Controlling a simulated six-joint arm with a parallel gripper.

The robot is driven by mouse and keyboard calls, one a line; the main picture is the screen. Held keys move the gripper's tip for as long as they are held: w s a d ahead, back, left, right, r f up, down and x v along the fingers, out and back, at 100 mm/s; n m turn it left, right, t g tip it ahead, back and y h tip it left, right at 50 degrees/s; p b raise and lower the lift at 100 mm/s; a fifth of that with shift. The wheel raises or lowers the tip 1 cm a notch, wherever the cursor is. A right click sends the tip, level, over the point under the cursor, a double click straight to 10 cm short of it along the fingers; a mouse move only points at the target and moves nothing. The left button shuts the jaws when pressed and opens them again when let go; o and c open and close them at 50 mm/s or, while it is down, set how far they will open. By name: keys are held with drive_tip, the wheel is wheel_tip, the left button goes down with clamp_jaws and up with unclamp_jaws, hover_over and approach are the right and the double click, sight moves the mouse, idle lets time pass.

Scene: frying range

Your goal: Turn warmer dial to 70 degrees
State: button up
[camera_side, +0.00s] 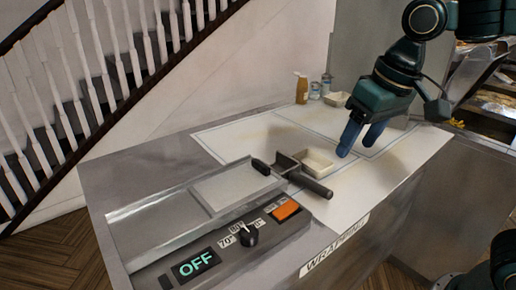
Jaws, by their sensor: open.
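The warmer dial (249,236) is a black knob on the front panel of the warmer (150,218). A white pointer mark on it points up and slightly left, toward the middle label, which seems to read 80. The 70° label (226,241) is to the left of the knob, and a third label is to its right, too small to read surely. The display (195,264) reads OFF in green. My gripper (356,148) is open and empty, its blue fingers pointing down above the white counter, up and right of the dial and well apart from it.
An orange switch (286,211) is right of the dial. A dark-handled tool (311,184) and a cream tray (313,153) lie between my gripper and the panel. A bottle (302,91) and small containers stand at the back. A WRAPPING label (336,242) is on the counter's front.

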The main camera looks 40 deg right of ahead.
drive_tip(key=w+a+f+g, duration=0.2)
drive_tip(key=w+a, duration=0.5)
drive_tip(key=a, duration=0.1)
drive_tip(key=m+g, duration=0.1)
hover_over(249, 232)
wheel_tip(249, 232, down, 4)
drive_tip(key=shift+r+h, duration=0.1)
drive_tip(key=shift+h, duration=0.3)
drive_tip(key=shift+f, duration=6.85)
drive_tip(key=c, duration=1)
